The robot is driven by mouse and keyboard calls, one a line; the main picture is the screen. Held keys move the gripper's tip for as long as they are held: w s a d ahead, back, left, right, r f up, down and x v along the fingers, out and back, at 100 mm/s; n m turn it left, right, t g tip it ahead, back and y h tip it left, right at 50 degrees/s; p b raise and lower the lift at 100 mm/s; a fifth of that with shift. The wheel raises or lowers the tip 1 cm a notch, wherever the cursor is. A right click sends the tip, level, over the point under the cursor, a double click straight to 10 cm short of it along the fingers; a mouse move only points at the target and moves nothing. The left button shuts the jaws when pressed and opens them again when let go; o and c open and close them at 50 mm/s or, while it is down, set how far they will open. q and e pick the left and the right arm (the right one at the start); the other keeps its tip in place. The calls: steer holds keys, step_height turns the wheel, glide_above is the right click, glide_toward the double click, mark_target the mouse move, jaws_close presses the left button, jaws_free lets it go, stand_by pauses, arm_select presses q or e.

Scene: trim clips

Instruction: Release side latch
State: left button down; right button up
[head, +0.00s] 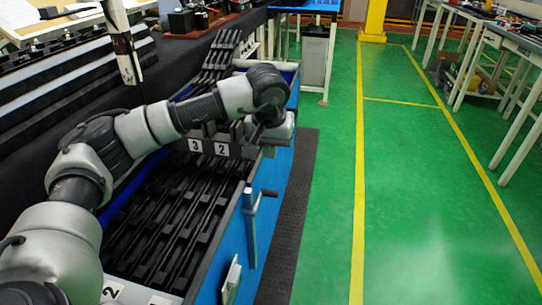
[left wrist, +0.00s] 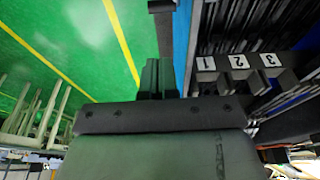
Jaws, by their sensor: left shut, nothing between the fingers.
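The fingertips are hard to make out there. A dark bar (left wrist: 162,6) shows beyond the fingers in the wrist view; I cannot tell whether it is the latch.
The bin holds rows of black trim clips (head: 165,225). Number tags 3 and 2 (head: 208,148) mark a divider near my wrist. A dark mat (head: 290,215) and open green floor (head: 430,200) lie right.

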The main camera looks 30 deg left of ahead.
mark_target(271, 191)
arm_select(q)
steer(key=x, duration=0.6)
steer(key=s+b+x, duration=0.1)
steer(key=x, duration=0.3)
steer(key=shift+d+f, duration=0.1)
steer(key=shift+f, duration=0.05)
steer(key=shift+s+f, duration=0.15)
steer(key=shift+f, duration=0.55)
arm_select(e)
steer(key=shift+w+r, duration=0.1)
steer(key=shift+r, duration=2.5)
arm_select(q)
steer(key=shift+w+f+g+p, duration=0.2)
steer(key=shift+f+g+p, duration=0.15)
steer(key=shift+g, duration=0.35)
steer(key=shift+f, duration=0.15)
arm_select(e)
steer(key=x, duration=0.3)
steer(key=shift+f, duration=0.1)
